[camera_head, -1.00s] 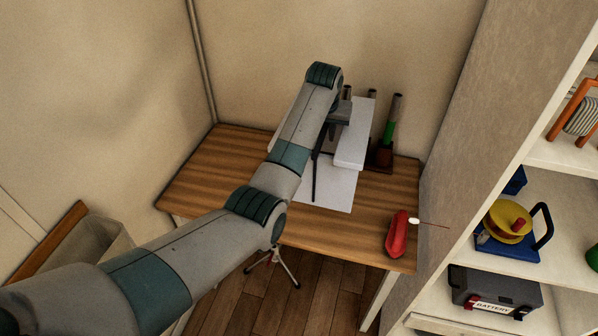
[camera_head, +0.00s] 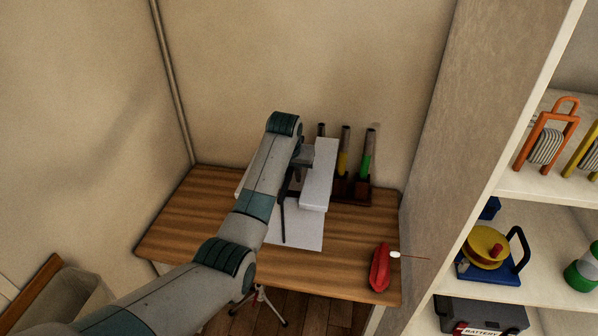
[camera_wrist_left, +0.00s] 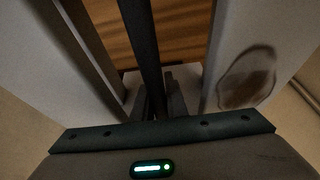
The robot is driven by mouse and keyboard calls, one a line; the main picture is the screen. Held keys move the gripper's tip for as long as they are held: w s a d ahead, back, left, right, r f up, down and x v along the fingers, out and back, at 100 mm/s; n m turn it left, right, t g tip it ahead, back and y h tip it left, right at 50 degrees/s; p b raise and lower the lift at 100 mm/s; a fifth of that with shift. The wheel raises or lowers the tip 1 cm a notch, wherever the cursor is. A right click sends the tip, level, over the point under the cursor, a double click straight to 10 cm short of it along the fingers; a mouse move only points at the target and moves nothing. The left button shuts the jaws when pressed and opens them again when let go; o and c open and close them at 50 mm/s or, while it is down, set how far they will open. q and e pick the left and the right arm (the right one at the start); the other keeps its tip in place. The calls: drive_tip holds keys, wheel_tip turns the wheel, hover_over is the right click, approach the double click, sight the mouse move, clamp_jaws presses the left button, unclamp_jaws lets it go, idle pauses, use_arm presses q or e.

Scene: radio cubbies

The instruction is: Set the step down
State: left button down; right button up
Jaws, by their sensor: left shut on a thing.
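The step is a pale grey-white piece with a flat upper tread (camera_head: 320,172), a second pale panel (camera_head: 298,232) lower down and thin dark frame bars. It is over the middle of the wooden table (camera_head: 180,222). My left gripper (camera_head: 304,158) is shut on the step at its upper left side. In the left wrist view a dark bar (camera_wrist_left: 141,42) runs between the fingers, with pale panels of the step on both sides. I cannot tell whether its foot touches the table. My right gripper is not in view.
A rack with several coloured tubes (camera_head: 367,160) stands close behind the step, to its right. A red tool (camera_head: 380,268) lies at the table's front right. Shelves (camera_head: 545,190) with a yellow reel and a battery stand at the right. The table's left part is bare.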

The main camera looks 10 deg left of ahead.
use_arm(q)
drive_tip(key=s+a+f+p, duration=0.2)
drive_tip(key=a+f+p, duration=0.1)
drive_tip(key=a, duration=0.4)
drive_tip(key=shift+s+a+f+p, duration=0.35)
drive_tip(key=shift+a+f, duration=0.05)
drive_tip(key=shift+f, duration=0.4)
wheel_tip(320, 180, down, 4)
drive_tip(key=shift+f+p, duration=0.1)
drive_tip(key=shift+p, duration=0.75)
drive_tip(key=c, duration=2.1)
unclamp_jaws()
drive_tip(key=shift+s+f, duration=0.15)
drive_tip(key=o, duration=0.3)
